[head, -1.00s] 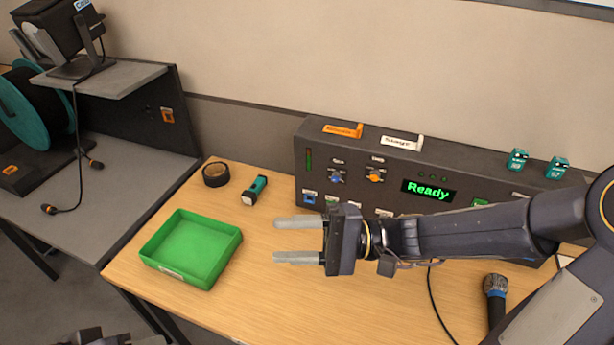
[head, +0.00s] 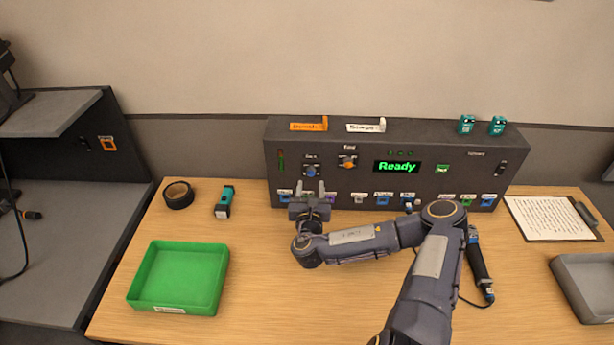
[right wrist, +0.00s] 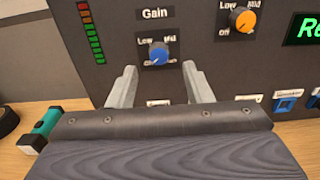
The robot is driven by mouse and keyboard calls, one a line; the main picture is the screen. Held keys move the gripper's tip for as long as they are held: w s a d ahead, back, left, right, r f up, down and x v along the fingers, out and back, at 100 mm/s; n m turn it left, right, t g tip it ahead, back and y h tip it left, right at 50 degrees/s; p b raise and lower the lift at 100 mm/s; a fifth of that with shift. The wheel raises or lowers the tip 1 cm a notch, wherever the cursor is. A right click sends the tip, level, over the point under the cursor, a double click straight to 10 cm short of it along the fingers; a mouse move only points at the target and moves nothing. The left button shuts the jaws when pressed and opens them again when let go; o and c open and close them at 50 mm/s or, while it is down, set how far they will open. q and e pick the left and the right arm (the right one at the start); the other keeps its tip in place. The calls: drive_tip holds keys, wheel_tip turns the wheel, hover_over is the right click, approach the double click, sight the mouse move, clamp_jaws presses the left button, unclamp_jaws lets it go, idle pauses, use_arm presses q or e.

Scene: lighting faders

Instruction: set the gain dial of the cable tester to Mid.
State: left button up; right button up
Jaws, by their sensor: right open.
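The cable tester (head: 440,185) is a long dark box at the back of the table, with a green "Ready" display (head: 397,167). Its gain dial (head: 311,172) is a blue knob on the left of the front face. In the right wrist view the gain dial (right wrist: 159,54) sits under the word "Gain", with Low, Mid and Off marks around it; its exact setting is hard to read. My right gripper (head: 311,188) is open, just in front of and below the dial. Its fingers (right wrist: 160,80) point at the panel either side of the dial, apart from it. My left gripper is out of view.
An orange dial (head: 348,162) is right of the gain dial. Colored sockets line the panel's bottom. A green tray (head: 135,290), black tape roll (head: 178,194) and teal flashlight (head: 224,201) lie left. A microphone (head: 480,262), clipboard (head: 548,218) and grey tray (head: 572,285) lie right.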

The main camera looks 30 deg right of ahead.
sight(311, 174)
drive_tip(key=x, duration=0.5)
drive_tip(key=shift+w+a, duration=0.1)
drive_tip(key=c, duration=1)
